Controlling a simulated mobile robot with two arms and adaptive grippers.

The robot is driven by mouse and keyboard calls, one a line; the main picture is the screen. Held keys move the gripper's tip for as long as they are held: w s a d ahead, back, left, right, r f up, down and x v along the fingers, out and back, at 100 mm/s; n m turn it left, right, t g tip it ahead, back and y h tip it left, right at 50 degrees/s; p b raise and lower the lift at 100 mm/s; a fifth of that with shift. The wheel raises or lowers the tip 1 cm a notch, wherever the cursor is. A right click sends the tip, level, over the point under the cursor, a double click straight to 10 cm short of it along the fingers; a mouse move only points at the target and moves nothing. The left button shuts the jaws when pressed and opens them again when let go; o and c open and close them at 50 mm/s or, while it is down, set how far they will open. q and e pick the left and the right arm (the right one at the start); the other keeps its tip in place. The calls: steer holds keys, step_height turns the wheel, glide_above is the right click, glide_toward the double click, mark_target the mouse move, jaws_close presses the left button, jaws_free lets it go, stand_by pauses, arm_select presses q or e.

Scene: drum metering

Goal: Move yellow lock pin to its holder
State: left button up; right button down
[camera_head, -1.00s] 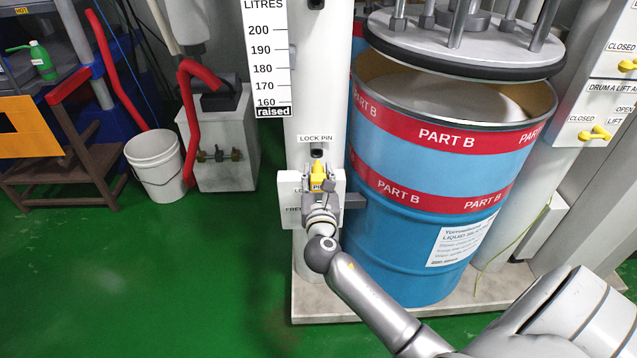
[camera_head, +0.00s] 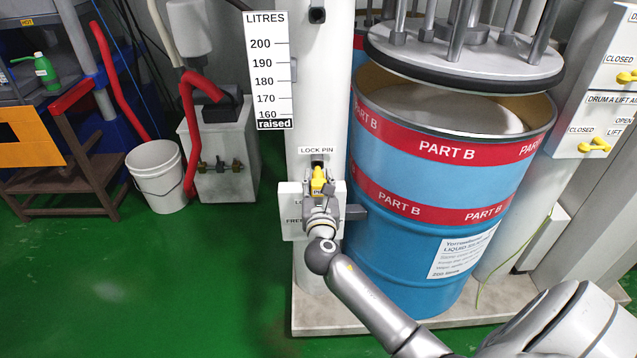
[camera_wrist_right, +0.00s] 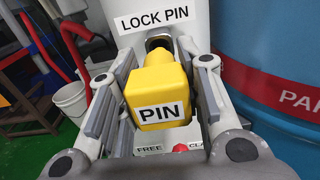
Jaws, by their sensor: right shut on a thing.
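The yellow lock pin (camera_head: 319,181), a block handle marked PIN, is held in front of the white post, just below the LOCK PIN label. It fills the middle of the right wrist view (camera_wrist_right: 158,92). My right gripper (camera_head: 319,192) is shut on it, with a finger on each side in the wrist view (camera_wrist_right: 160,105). The dark round holder hole (camera_wrist_right: 158,43) shows behind the pin's far end, under the label (camera_wrist_right: 154,20). Whether the pin's tip is inside the hole is hidden by the handle. My left gripper is not in view.
A white plate (camera_head: 291,221) with lettering sits on the post behind my gripper. The blue PART B drum (camera_head: 420,240) stands close on the right, under a raised round plate (camera_head: 465,62). The green floor (camera_head: 130,285) at left is open.

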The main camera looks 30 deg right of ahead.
mark_target(318, 171)
steer(key=shift+r+p, duration=0.1)
steer(key=shift+p, duration=0.55)
stand_by(1.0)
steer(key=shift+x, duration=1.95)
steer(key=c, duration=0.9)
jaws_free()
steer(key=v, duration=1.2)
steer(key=shift+s, duration=0.1)
